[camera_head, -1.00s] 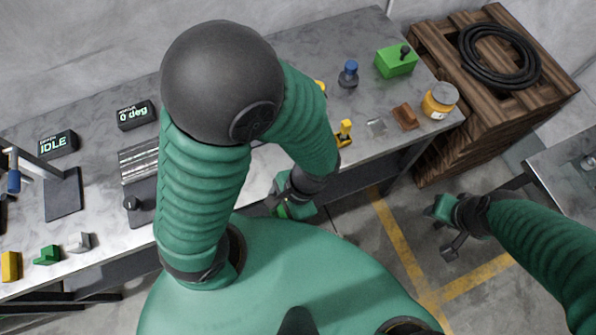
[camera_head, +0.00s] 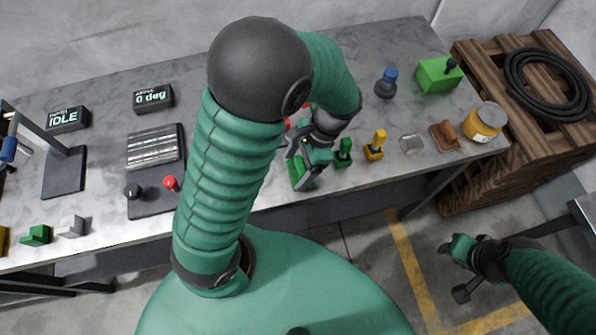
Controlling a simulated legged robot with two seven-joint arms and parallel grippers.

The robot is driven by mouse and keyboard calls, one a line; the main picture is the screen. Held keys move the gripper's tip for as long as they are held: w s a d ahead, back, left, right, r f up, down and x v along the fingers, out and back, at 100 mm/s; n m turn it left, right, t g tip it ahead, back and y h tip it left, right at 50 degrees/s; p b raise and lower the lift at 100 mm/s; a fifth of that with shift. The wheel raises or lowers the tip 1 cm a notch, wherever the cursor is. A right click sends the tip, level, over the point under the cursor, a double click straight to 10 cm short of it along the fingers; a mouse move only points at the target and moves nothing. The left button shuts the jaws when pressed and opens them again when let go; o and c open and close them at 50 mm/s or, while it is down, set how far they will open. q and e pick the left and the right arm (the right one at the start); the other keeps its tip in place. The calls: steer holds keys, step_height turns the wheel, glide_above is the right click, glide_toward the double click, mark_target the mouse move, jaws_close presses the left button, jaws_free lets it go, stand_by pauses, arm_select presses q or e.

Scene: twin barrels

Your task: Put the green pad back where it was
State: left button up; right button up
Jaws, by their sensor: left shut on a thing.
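The green pad (camera_head: 297,174) is in my left gripper (camera_head: 304,168), which is shut on it above the front edge of the workbench. The gripper and arm hide part of the pad. A green piece with an upright grip (camera_head: 343,153) stands on the bench just right of the gripper. Another green piece (camera_head: 37,235) lies at the bench's front left, beside a grey one (camera_head: 72,226).
A yellow piece (camera_head: 375,146), a clear block (camera_head: 411,144), a brown block (camera_head: 445,136) and a yellow jar (camera_head: 484,122) line the bench's right front. Behind are a blue-topped item (camera_head: 386,83) and a green box (camera_head: 437,75). A panel with knobs (camera_head: 155,165) is left of my arm.

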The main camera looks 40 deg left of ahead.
arm_select(q)
steer(key=shift+a, duration=0.25)
steer(key=shift+a+f, duration=0.1)
steer(key=shift+a, duration=0.05)
steer(key=o, duration=0.9)
steer(key=shift+c, duration=0.2)
steer(key=o, duration=0.3)
steer(key=shift+d, duration=0.45)
steer(key=p+v, duration=0.2)
steer(key=v, duration=1)
arm_select(e)
steer(key=shift+a+r, duration=0.2)
steer(key=shift+r, duration=0.55)
